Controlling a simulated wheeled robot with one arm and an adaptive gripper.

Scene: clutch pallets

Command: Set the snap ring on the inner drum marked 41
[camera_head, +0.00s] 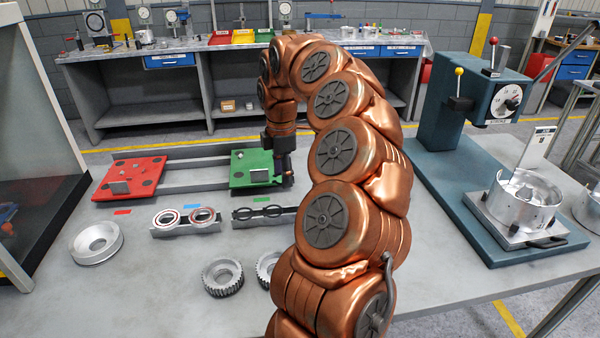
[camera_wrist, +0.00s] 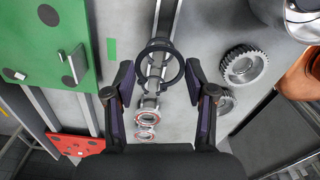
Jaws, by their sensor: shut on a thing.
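My gripper (camera_wrist: 159,76) is shut on a dark snap ring (camera_wrist: 160,88), held between its two fingertips in the wrist view. In the head view my gripper (camera_head: 284,170) is beside the green pallet, partly hidden by my arm; the held ring cannot be made out there. A rack (camera_head: 248,223) with dark rings stands on the bench in front of it. A silver drum (camera_head: 522,203) sits on the teal press base at the right, with a small sign behind it. Another drum (camera_head: 589,210) is cut off at the right edge. I cannot read a 41 on either.
A green pallet (camera_head: 240,172) and a red pallet (camera_head: 115,182) lie at the back left. The tall teal press (camera_head: 455,110) stands right of my arm.

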